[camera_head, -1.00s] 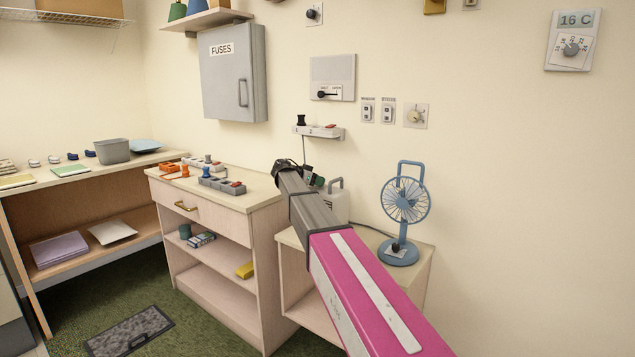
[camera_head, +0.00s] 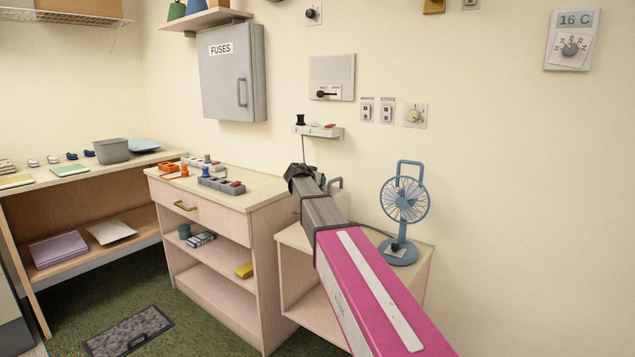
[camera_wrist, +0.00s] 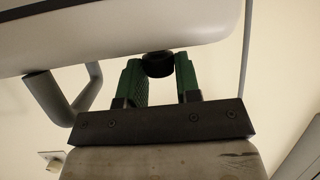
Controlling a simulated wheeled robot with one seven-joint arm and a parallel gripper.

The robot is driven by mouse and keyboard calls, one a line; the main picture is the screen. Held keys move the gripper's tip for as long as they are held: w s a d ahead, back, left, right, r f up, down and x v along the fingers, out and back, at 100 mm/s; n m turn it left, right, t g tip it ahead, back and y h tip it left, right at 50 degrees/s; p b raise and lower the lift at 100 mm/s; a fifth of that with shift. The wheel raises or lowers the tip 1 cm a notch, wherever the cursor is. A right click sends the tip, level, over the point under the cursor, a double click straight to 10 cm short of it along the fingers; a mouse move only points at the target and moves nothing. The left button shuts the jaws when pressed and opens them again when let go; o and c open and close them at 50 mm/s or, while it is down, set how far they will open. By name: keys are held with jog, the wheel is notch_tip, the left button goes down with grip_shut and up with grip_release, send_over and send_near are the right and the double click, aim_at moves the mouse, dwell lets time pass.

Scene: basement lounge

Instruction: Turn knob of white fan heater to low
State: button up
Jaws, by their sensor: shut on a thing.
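The white fan heater (camera_head: 341,206) stands on the low wooden stand, mostly hidden behind my arm in the head view. In the wrist view its pale body (camera_wrist: 110,38) fills the top, with a grey handle at the left. A black knob (camera_wrist: 157,65) sticks out from it. My gripper (camera_wrist: 159,72) has its two green fingers on either side of this knob, and it is shut on it. The knob's marks and pointer cannot be seen. In the head view my gripper is mostly hidden by my own wrist.
A blue desk fan (camera_head: 405,205) stands on the low stand (camera_head: 425,262), right of my arm. A wooden cabinet (camera_head: 228,235) with small items on top is close on the left.

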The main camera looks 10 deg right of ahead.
jog(key=shift+s+d+n+t+y, duration=0.1)
jog(key=shift+n+t+y, duration=0.4)
jog(key=shift+n+y, duration=0.2)
jog(key=o, duration=0.9)
jog(key=v, duration=1)
jog(key=shift+s+r, duration=0.15)
jog(key=shift+s, duration=0.2)
